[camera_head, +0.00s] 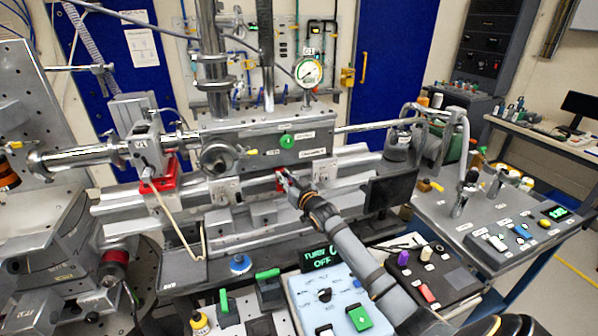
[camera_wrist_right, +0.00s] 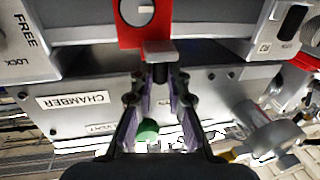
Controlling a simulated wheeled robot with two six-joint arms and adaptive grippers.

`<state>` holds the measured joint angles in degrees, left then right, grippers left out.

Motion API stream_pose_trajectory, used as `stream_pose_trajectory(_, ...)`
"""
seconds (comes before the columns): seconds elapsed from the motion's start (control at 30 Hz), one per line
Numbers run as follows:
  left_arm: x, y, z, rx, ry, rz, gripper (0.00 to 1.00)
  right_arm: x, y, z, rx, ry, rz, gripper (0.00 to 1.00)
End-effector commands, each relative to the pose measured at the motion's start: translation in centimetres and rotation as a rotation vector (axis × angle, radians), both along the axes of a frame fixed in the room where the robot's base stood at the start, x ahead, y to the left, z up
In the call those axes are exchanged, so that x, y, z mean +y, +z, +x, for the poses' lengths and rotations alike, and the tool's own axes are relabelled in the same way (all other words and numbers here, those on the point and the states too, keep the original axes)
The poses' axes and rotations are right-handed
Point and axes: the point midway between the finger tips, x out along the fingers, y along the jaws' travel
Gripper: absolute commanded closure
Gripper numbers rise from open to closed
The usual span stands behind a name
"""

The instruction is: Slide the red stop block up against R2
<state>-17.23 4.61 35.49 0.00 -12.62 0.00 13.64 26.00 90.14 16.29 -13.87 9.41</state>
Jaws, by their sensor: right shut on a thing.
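The red stop block (camera_head: 279,184) sits on the rail below the chamber, between two silver riders. In the right wrist view the red block (camera_wrist_right: 129,38) has a grey tab (camera_wrist_right: 160,47) between my fingertips. My right gripper (camera_head: 284,174) is shut on this tab; it also shows in the right wrist view (camera_wrist_right: 160,74). One rider (camera_head: 224,191) is to the block's left and another (camera_head: 326,172) to its right in the head view. A gap shows on each side. The rider labels are too small for me to tell which is R2. My left gripper is not in view.
The grey chamber (camera_head: 265,143) hangs just above the rail behind my gripper. A red-based clamp (camera_head: 160,178) stands farther left. A dark screen (camera_head: 390,190) is to the right. A pale blue control box (camera_head: 340,296) lies below my right arm.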

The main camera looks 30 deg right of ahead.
Motion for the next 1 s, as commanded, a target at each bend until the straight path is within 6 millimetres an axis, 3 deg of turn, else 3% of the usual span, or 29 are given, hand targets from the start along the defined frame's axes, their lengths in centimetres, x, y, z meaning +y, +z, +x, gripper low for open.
stream_pose_trajectory(0.2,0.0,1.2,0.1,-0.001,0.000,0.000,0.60,5.8,0.0,1.3,0.003,0.002,0.010,1.00)
stream_pose_trajectory(0.43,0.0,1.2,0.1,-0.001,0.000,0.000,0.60,10.0,-0.2,2.4,0.003,0.002,0.007,1.00)
stream_pose_trajectory(0.63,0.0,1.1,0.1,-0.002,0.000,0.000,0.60,11.6,-0.1,2.8,0.003,0.001,0.003,1.00)
stream_pose_trajectory(1.0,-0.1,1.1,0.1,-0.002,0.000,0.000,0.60,11.8,-0.2,2.8,0.003,0.001,0.003,1.00)
